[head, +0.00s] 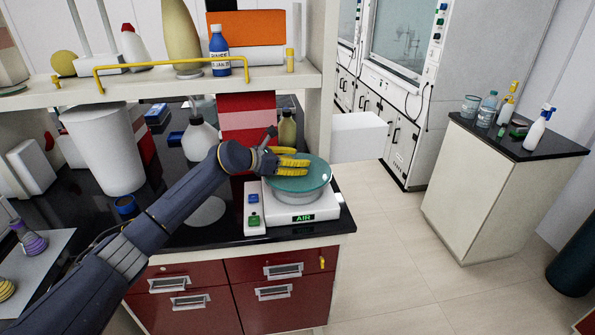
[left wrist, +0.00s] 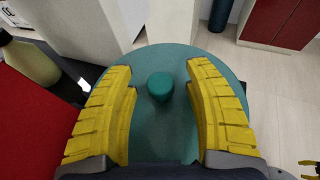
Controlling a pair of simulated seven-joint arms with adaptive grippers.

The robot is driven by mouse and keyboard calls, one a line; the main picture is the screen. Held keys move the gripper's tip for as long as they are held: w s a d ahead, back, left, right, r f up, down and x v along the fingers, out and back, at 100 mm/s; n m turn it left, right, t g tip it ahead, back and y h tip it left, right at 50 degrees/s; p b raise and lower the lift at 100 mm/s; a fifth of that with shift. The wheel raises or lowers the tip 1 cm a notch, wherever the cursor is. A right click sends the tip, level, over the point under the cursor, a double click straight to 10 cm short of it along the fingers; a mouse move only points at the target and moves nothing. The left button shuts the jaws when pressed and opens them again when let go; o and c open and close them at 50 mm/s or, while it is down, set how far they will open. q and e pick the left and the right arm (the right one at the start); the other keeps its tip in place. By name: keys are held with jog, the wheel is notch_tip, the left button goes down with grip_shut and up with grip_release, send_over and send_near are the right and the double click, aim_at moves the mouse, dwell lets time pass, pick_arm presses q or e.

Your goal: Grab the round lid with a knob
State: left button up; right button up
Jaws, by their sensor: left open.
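The round lid (head: 314,177) is teal and lies on top of a round metal part of a white device marked AIR (head: 322,209). In the left wrist view the lid (left wrist: 163,130) fills the middle, with its small teal knob (left wrist: 160,86) standing up at the centre. My left gripper (head: 297,163) is over the lid in the head view. Its yellow fingers (left wrist: 160,85) are open, one on each side of the knob, with a gap to the knob on both sides.
A shelf with a yellow rail (head: 165,64) runs above the black bench. A red stack (head: 246,118) and an olive bottle (head: 287,128) stand behind the device. A white cylinder (head: 103,150) and a white bottle (head: 200,138) stand left. Open floor lies right.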

pick_arm(q)
jog(key=shift+d, duration=0.1)
grip_shut()
dwell(0.4)
